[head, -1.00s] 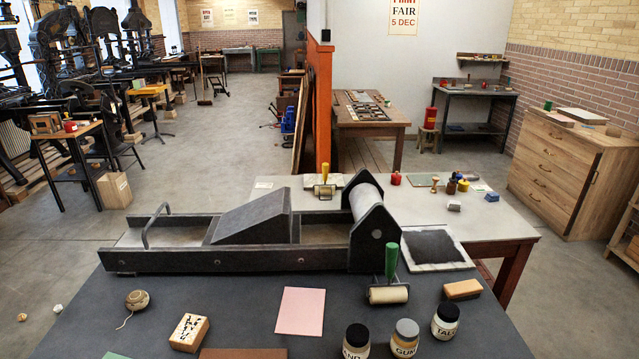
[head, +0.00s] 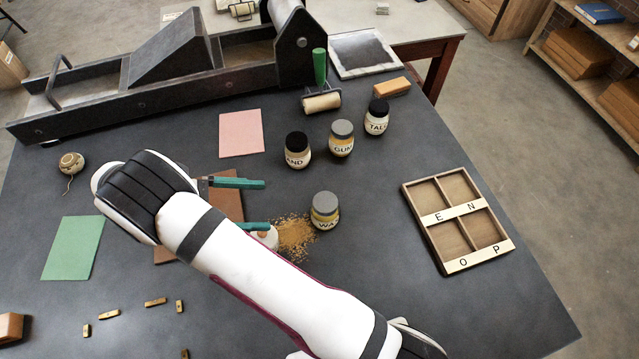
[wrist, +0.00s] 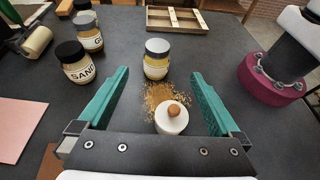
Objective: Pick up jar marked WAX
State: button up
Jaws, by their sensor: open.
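The jar marked WA, its last letter turned out of sight (head: 325,211), stands upright on the dark table with a grey lid and yellowish contents. In the wrist view the same jar (wrist: 157,62) stands beyond the fingertips, centred between them. My gripper (head: 267,205) has green fingers spread apart and points right toward the jar, not touching it. In the wrist view my gripper (wrist: 160,76) is open and empty. A white round pot with a brown knob (wrist: 172,119) sits between the fingers in that view, nearer than the jar. The arm partly hides this pot in the head view.
Spilled brown grains (head: 295,237) lie beside the jar. Behind it stand jars marked SAND (wrist: 78,63), GUM (head: 342,139) and TALC (head: 377,118). A divided wooden tray (head: 406,199) lies to the right, with clear table between. A roller (head: 321,102) rests farther back.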

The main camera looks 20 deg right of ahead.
aim_at(324, 202)
jog(key=x, duration=1.5)
jog(key=shift+w+d+r, duration=0.15)
jog(key=shift+w+r, duration=0.1)
grip_shut()
